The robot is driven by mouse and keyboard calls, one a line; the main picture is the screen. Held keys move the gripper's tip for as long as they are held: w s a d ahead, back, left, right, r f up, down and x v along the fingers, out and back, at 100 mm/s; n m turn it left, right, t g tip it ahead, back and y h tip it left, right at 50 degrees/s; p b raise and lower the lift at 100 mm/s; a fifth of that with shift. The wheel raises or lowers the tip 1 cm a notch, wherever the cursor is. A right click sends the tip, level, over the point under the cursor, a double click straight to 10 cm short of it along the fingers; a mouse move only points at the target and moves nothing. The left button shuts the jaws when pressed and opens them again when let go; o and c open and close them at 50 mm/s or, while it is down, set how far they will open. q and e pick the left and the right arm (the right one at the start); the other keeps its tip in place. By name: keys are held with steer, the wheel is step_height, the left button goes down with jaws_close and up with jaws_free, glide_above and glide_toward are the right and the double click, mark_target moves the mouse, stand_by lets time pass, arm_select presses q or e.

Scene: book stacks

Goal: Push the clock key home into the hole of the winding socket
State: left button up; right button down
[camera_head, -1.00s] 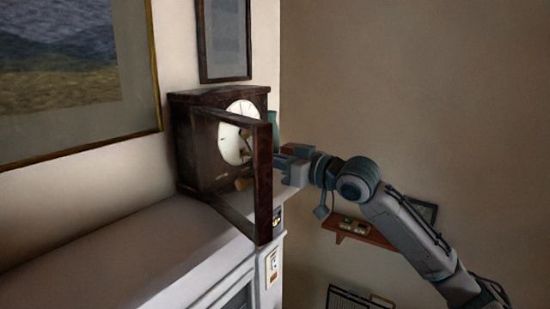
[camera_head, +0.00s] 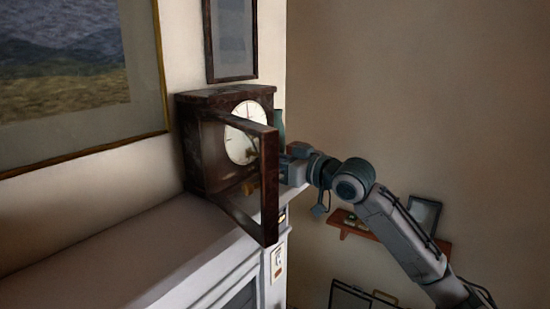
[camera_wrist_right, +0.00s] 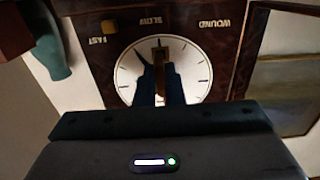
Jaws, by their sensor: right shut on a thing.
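The dark wooden clock (camera_head: 205,150) stands on the mantel with its glazed door (camera_head: 271,190) swung open towards me. Its white dial (camera_head: 240,146) shows partly behind the door frame. My right gripper (camera_wrist_right: 160,78) is in front of the dial, its two dark fingers close together. A small brass piece (camera_wrist_right: 160,50), apparently the clock key, shows at their tips against the dial. The winding socket is not distinguishable; fingers and key cover that part of the dial. In the head view the door frame hides the fingertips. My left gripper is not in view.
The mantel shelf (camera_head: 130,255) is clear left of the clock. A teal vase (camera_wrist_right: 49,50) stands beside the clock. A brass knob (camera_wrist_right: 109,27) sits by the FAST label. A small wall shelf (camera_head: 362,230) is below my right arm.

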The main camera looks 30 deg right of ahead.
steer(key=shift+w+a+r+p, duration=0.1)
steer(key=shift+w+a+p, duration=0.2)
steer(key=shift+w, duration=0.2)
steer(key=c, duration=1.5)
jaws_free()
steer(key=shift+o, duration=0.2)
steer(key=shift+d, duration=0.1)
steer(key=shift+s+d+f+b, duration=0.15)
steer(key=shift+s+b, duration=0.2)
steer(key=shift+b, duration=0.05)
steer(key=shift+s+d+f+b, duration=0.15)
steer(key=shift+s+b, duration=0.2)
steer(key=shift+b, duration=0.05)
steer(key=b+v, duration=0.9)
steer(key=b, duration=0.5)
steer(key=shift+r, duration=0.2)
steer(key=shift+s, duration=0.15)
